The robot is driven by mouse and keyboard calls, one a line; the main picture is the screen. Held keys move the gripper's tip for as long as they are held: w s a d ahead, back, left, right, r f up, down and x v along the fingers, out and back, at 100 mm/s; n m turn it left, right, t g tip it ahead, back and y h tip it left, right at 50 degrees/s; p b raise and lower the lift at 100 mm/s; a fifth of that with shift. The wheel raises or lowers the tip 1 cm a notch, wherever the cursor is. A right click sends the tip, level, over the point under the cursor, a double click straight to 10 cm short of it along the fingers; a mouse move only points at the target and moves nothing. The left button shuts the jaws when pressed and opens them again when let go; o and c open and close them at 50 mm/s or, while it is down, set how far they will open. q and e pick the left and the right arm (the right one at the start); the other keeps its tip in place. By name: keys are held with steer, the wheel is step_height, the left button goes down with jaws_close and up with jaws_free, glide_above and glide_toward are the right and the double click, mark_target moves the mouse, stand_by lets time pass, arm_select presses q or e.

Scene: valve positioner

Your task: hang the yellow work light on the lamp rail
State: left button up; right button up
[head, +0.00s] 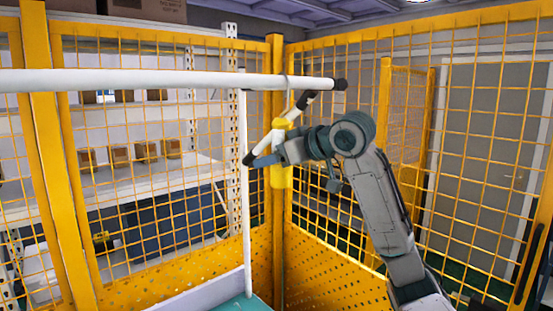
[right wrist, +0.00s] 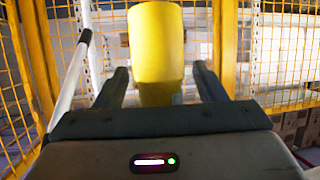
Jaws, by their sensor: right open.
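The yellow work light (head: 281,178) is upright below the right part of the white lamp rail (head: 170,81). A thin grey hook (head: 289,84) above the light crosses the rail and looks looped over it. My right gripper (head: 272,157) is level with the light's body and hides part of it. In the right wrist view, the yellow light (right wrist: 156,50) stands between the spread fingers of the right gripper (right wrist: 160,82), with gaps on both sides. My left gripper is in neither view.
A white upright post (head: 246,215) stands left of the light. A slanted white bar with black ends (head: 304,100) runs close by the light and my gripper. Yellow mesh fencing (head: 470,150) and a yellow corner post (head: 276,60) stand behind. Shelves with boxes (head: 145,151) lie beyond.

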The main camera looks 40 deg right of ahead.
steer(key=shift+s+d+b, duration=0.1)
steer(key=shift+s+b, duration=0.2)
steer(key=b+v, duration=0.4)
steer(key=v, duration=0.6)
steer(key=shift+r, duration=0.15)
steer(key=shift+s, duration=0.1)
